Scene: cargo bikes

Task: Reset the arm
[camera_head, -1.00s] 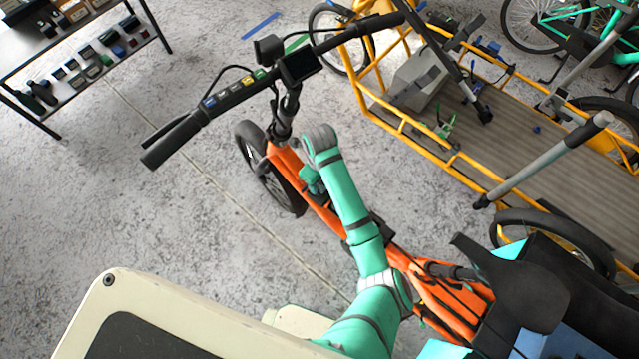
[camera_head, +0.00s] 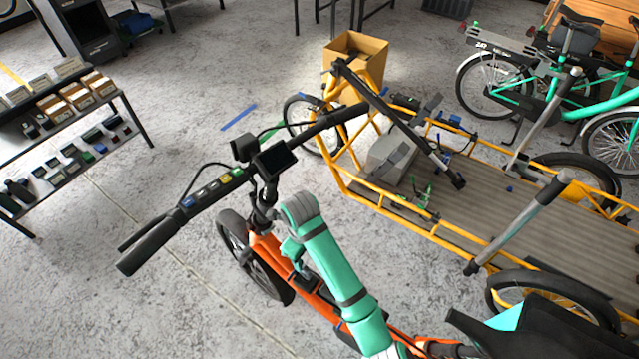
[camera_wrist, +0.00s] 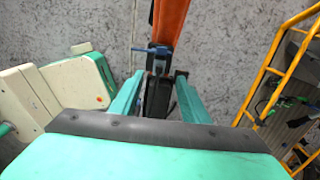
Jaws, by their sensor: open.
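My green arm (camera_head: 335,265) reaches over the orange cargo bike (camera_head: 262,246), its grey-capped joint just below the handlebar display. In the wrist view my gripper (camera_wrist: 159,77) is open, its two green fingers apart and pointing down toward the bike. Between and just beyond the fingertips are a small blue-and-dark part (camera_wrist: 157,58) and the orange frame tube (camera_wrist: 170,20). I cannot tell whether the fingers touch the part. In the head view the fingers are mostly hidden behind the arm.
The handlebar (camera_head: 325,122) and its display (camera_head: 274,158) stand close to the arm. A yellow cargo bike (camera_head: 410,212) with a ribbed deck is at right, green bikes (camera_head: 590,95) beyond. A shelf rack (camera_head: 75,130) is at left. Grey floor (camera_head: 150,270) is clear at lower left.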

